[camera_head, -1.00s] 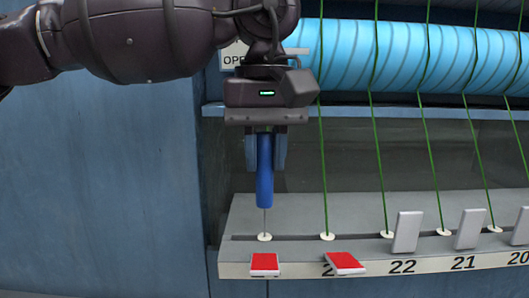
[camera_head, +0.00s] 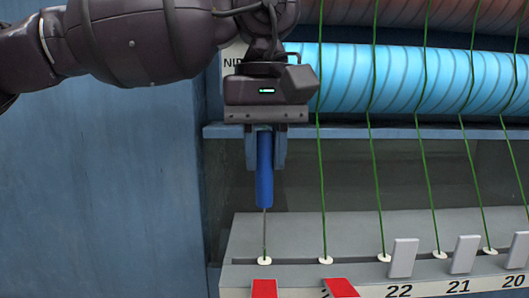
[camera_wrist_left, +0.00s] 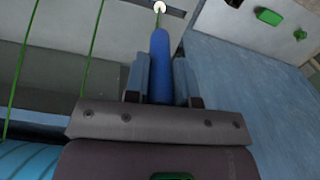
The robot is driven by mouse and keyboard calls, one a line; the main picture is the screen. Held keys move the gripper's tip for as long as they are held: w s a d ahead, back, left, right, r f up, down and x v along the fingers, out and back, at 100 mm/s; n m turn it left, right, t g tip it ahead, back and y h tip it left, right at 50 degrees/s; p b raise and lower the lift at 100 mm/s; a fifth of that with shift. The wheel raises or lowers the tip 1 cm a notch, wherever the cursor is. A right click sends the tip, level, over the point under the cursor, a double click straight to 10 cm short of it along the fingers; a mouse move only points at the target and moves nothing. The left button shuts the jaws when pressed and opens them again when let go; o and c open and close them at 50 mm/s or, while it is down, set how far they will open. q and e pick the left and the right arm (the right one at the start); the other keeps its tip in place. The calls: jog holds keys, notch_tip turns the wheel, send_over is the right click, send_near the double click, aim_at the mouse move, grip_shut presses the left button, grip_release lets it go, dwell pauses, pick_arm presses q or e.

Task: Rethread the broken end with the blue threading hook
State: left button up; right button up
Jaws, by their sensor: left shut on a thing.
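My left gripper (camera_head: 265,150) is shut on the blue threading hook (camera_head: 265,180), which hangs upright. The hook's thin grey shaft points down to the white eyelet (camera_head: 264,261) at the left end of the grey ledge. A long length of shaft shows above the eyelet; whether its tip is still inside cannot be told. In the left wrist view the blue handle (camera_wrist_left: 160,65) lies between the fingers, and a short green line (camera_wrist_left: 158,20) shows between it and the eyelet (camera_wrist_left: 160,7). My right gripper is not in view.
Green threads (camera_head: 322,180) run down to the other eyelets on the ledge (camera_head: 300,232). Two red tabs (camera_head: 264,289) are at its front left; grey tabs (camera_head: 403,257) stand further right. A bright blue roller (camera_head: 420,80) lies behind. A blue panel (camera_head: 100,190) is at left.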

aim_at(265, 131)
pick_arm(q)
jog(key=shift+r+p, duration=0.55)
jog(key=shift+r, duration=1)
dwell(0.4)
